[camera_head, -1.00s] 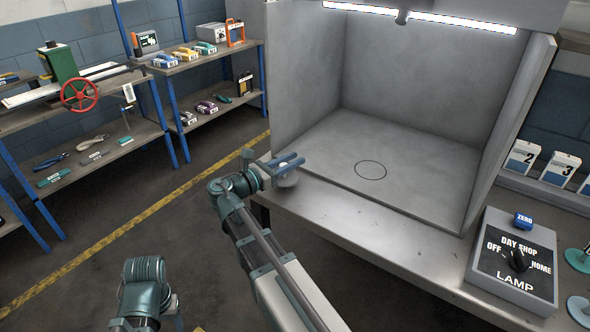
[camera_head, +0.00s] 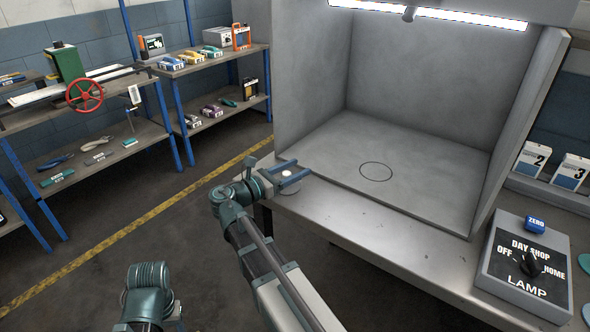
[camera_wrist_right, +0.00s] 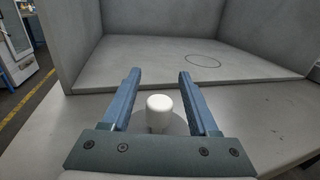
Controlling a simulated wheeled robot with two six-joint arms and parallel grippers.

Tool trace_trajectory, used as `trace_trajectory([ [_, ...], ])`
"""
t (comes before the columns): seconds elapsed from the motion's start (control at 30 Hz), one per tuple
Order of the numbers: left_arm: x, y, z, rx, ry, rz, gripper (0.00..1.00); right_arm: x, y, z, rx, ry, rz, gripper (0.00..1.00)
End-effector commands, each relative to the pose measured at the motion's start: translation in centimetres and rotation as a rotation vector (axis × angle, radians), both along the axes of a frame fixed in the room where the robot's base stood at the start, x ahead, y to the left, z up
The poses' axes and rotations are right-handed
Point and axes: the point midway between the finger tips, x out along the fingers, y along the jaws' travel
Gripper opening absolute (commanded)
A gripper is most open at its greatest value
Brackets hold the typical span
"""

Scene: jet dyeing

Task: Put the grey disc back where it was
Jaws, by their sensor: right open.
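The grey disc (camera_head: 291,193) lies at the left front corner of the steel bench, with a white knob (camera_head: 287,174) on top. My right gripper (camera_head: 303,166) is open, its two blue fingers on either side of the knob with gaps to it. In the right wrist view the knob (camera_wrist_right: 159,112) stands upright between the open fingers (camera_wrist_right: 160,73), and the disc (camera_wrist_right: 176,125) under it is partly hidden by the gripper. My left arm shows low in the head view, but its gripper is not in view.
A thin dark circle (camera_head: 376,171) marks the bare booth floor. The lamp switch box (camera_head: 524,265) with a blue ZERO block (camera_head: 535,223) stands at the right. Numbered cards (camera_head: 532,159) stand behind it. Shelves (camera_head: 207,64) are at the left. The front bench strip between disc and box is clear.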

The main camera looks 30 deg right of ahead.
Motion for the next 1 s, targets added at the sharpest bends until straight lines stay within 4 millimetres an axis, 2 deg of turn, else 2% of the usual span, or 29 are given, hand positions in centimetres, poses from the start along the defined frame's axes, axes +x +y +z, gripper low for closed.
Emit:
trace_trajectory([
  [0.17,0.0,0.0,0.5,0.000,0.000,0.000,0.60,0.0,0.2,0.4,0.000,0.000,0.001,0.60],
  [0.5,0.0,0.0,0.3,0.000,0.000,0.000,0.60,-0.8,6.9,0.3,0.000,0.000,0.004,0.60],
  [0.7,0.0,0.0,0.3,0.000,0.000,0.000,0.60,-1.3,10.1,0.3,0.000,0.000,0.003,0.60],
  [0.83,0.0,0.0,0.3,0.000,0.000,0.000,0.60,-1.4,11.3,0.3,0.000,0.000,0.001,0.60],
  [1.0,0.0,0.0,0.3,0.000,0.000,0.000,0.60,-1.6,11.9,0.3,0.000,0.000,0.000,0.60],
])
